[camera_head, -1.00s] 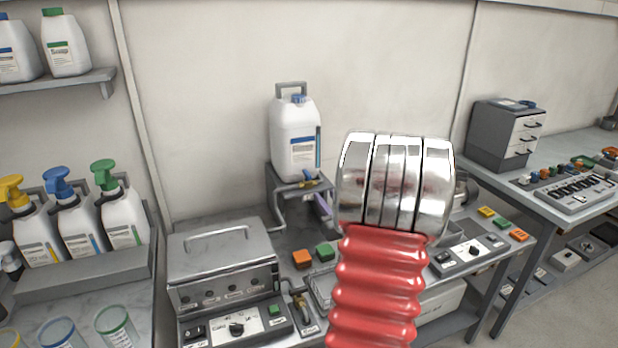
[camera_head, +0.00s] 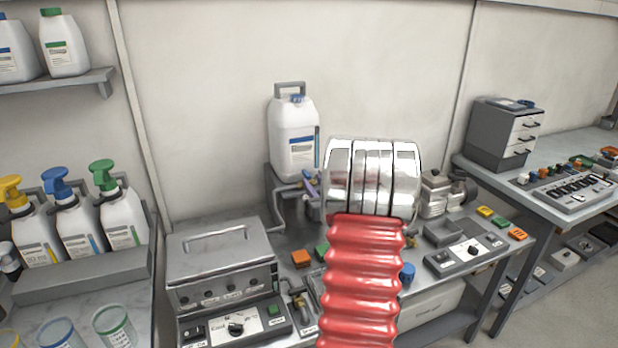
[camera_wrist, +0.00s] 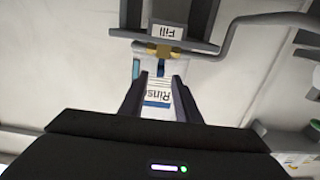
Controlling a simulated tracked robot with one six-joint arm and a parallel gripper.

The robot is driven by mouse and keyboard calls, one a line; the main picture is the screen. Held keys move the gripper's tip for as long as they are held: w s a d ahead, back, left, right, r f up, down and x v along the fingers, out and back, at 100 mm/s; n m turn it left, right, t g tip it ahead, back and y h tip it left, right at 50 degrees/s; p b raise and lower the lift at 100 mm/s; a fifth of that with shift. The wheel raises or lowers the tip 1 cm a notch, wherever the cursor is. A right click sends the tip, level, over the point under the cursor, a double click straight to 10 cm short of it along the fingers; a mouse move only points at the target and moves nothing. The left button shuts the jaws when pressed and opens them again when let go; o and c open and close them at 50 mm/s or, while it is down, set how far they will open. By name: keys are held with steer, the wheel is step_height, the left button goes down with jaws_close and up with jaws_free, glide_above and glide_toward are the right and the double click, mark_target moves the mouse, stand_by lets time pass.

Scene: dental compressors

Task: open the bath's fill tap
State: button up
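The fill tap is a brass-coloured fitting (camera_wrist: 160,50) under a grey bracket with a "Fill" label (camera_wrist: 167,32) in the wrist view. A small blue part (camera_wrist: 160,68) shows beside it, perhaps its handle. My gripper (camera_wrist: 158,82) is open, its two dark fingers apart on either side of the line to the tap; I see nothing held. In the head view my red and silver arm hides most of the gripper; a purple sliver (camera_head: 310,184), probably a fingertip, shows below the white jug (camera_head: 294,138). The bath (camera_head: 222,262), a grey lidded box, stands left of it.
The jug, labelled "Rinse" in the wrist view (camera_wrist: 157,98), stands on a grey raised support. A grey pipe (camera_wrist: 262,17) runs beside the tap. Orange (camera_head: 301,258) and green blocks lie on the bench. Spray bottles (camera_head: 120,215) stand at left. The wall behind is bare.

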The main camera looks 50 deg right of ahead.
mark_target(310, 177)
steer(key=shift+x, duration=2.6)
jaws_close()
steer(key=shift+d, duration=0.1)
